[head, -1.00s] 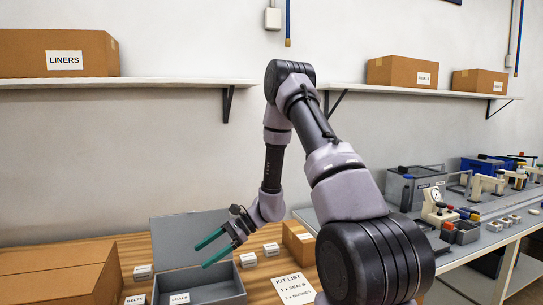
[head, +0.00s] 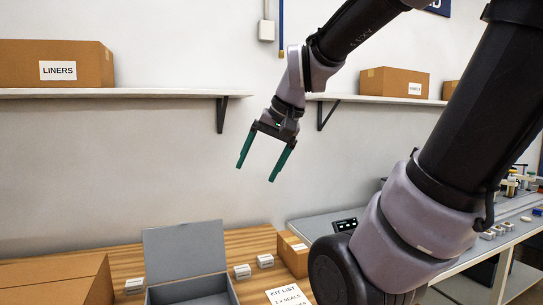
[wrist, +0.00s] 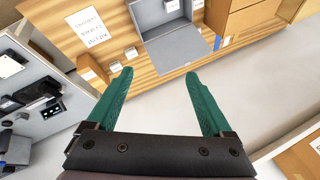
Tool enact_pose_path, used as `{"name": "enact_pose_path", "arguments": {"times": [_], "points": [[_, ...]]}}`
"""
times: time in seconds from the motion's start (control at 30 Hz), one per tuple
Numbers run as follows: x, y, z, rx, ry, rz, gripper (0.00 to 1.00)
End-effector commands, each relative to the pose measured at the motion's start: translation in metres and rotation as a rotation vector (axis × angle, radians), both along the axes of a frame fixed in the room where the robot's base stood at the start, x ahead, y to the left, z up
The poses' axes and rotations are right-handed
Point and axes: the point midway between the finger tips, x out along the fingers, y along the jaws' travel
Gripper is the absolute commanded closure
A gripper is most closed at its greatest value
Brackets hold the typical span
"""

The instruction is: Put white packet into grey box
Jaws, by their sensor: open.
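The grey box (head: 235,295) stands on the wooden table with its lid (head: 184,250) raised; its front is cut off in the head view. It also shows at the top of the wrist view (wrist: 153,24), with a white labelled packet (wrist: 172,5) in it. Small white packets stand on the table: two to the right of the box, one (head: 242,271) and another (head: 265,260), and one (head: 134,285) to its left. I cannot tell which one is meant. My gripper (head: 256,173) is open and empty, high above the table, its green fingers pointing down (wrist: 159,74).
A brown carton (head: 293,254) stands right of the packets, near a kit list sheet (head: 287,295). A large carton (head: 55,280) is at the left. A shelf (head: 120,93) runs along the wall. A grey workbench (head: 330,220) is at the right.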

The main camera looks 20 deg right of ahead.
Motion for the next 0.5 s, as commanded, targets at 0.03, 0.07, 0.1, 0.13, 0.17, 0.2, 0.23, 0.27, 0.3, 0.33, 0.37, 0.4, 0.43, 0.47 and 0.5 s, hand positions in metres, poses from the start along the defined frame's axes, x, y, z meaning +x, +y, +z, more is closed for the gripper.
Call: {"name": "enact_pose_path", "arguments": {"times": [0.03, 0.07, 0.1, 0.13, 0.17, 0.2, 0.23, 0.27, 0.3, 0.33, 0.37, 0.4, 0.43, 0.47, 0.5], "points": [[-0.009, -0.005, 0.008, -0.028, -0.05, 0.002, 0.15], [-0.012, -0.008, 0.012, -0.045, -0.073, 0.003, 0.15], [-0.016, -0.011, 0.016, -0.062, -0.098, 0.004, 0.15], [-0.018, -0.013, 0.018, -0.074, -0.113, 0.004, 0.15], [-0.021, -0.015, 0.02, -0.082, -0.126, 0.005, 0.15], [-0.023, -0.017, 0.021, -0.09, -0.138, 0.005, 0.15], [-0.024, -0.018, 0.022, -0.095, -0.145, 0.005, 0.15], [-0.025, -0.018, 0.023, -0.1, -0.149, 0.005, 0.15], [-0.025, -0.019, 0.023, -0.101, -0.152, 0.004, 0.15], [-0.025, -0.019, 0.023, -0.103, -0.153, 0.005, 0.15], [-0.025, -0.019, 0.023, -0.103, -0.153, 0.005, 0.15], [-0.025, -0.019, 0.023, -0.103, -0.153, 0.005, 0.15], [-0.025, -0.019, 0.023, -0.103, -0.152, 0.005, 0.15], [-0.025, -0.019, 0.023, -0.103, -0.152, 0.005, 0.15], [-0.025, -0.019, 0.023, -0.102, -0.153, 0.005, 0.15]]}}
